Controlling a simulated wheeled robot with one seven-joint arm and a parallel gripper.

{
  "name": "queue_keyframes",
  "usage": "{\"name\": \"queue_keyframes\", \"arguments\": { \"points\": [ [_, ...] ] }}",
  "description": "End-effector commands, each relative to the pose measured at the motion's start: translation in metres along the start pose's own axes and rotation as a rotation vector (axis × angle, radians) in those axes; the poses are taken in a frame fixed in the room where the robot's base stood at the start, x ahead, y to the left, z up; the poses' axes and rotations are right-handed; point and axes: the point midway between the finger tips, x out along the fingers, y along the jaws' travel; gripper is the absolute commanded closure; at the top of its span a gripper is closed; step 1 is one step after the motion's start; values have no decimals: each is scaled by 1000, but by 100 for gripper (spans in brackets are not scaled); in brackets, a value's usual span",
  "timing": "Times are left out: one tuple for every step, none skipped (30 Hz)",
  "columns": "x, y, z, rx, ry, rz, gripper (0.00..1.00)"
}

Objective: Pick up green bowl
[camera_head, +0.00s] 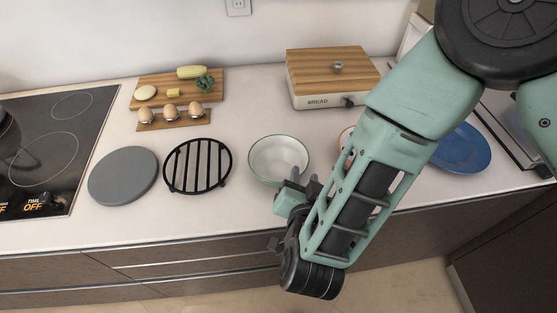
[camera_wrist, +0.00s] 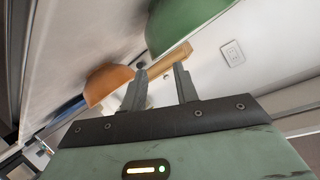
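The green bowl (camera_head: 279,153) stands upright on the counter, with a pale inside and a green rim. Its green outer side shows at the top of the wrist view (camera_wrist: 185,18). My gripper (camera_head: 304,181) is at the bowl's near right side in the head view, and its fingers overlap the bowl's edge there. In the wrist view my gripper (camera_wrist: 161,75) has its two fingers apart with nothing held between them. The green bowl lies beyond the fingertips. I cannot tell whether a finger touches it.
An orange bowl (camera_wrist: 108,84) is left of the fingers in the wrist view; my arm mostly hides it in the head view. A black trivet (camera_head: 197,166) and grey round board (camera_head: 123,176) lie left. A bread box (camera_head: 318,90) stands behind, a blue plate (camera_head: 462,149) right.

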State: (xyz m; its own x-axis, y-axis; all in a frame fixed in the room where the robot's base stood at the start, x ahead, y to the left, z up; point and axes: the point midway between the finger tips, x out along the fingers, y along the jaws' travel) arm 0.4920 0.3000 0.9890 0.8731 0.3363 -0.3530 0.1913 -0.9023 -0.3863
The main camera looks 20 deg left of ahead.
Motion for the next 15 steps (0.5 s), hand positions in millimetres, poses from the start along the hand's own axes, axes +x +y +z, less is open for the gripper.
{"name": "queue_keyframes", "arguments": {
  "points": [
    [6,0,-2,1,1,3,70],
    [9,0,-2,1,0,2,70],
    [12,0,-1,1,1,1,70],
    [14,0,-1,0,0,0,70],
    [15,0,0,0,0,0,70],
    [17,0,0,-1,0,1,70],
    [19,0,-1,-1,0,1,70],
    [21,1,-1,-1,0,1,70],
    [26,1,-1,0,0,2,70],
    [30,3,-1,-1,-1,4,70],
    [35,3,-2,-1,0,4,70],
    [41,4,-1,0,0,4,70],
    [45,5,-1,0,1,4,70],
    [50,5,0,1,1,2,70],
    [55,5,1,1,0,2,70]
  ]
}}
